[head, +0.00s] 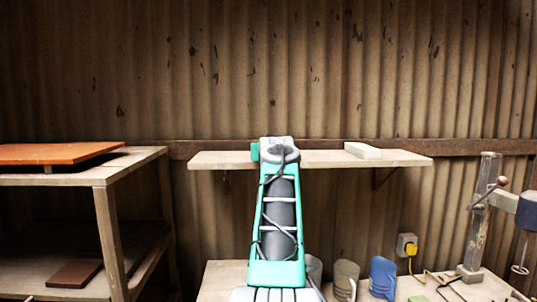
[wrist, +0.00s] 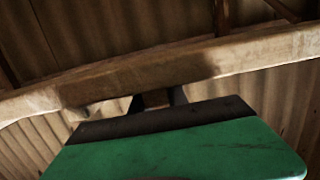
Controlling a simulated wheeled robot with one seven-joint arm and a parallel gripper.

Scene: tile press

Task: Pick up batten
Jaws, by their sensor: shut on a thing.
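My gripper (wrist: 157,99) is shut on a small brown wooden piece, the batten (wrist: 155,97), at the far edge of my green and black gripper body in the wrist view. Only a little of the batten shows between the two dark fingers. The wooden shelf (wrist: 50,97) runs across just beyond them, with a dark shadow on it. Whether the batten touches the shelf I cannot tell. In the head view my green arm reaches up to the wall shelf (head: 220,159) and hides the fingers and the batten.
A pale block (head: 363,150) lies on the shelf's right part. At left stands a wooden rack (head: 130,165) with an orange board (head: 60,153) on top. Below are a grey cup (head: 346,277), a blue cup (head: 383,275) and a wooden post stand (head: 483,220) at right.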

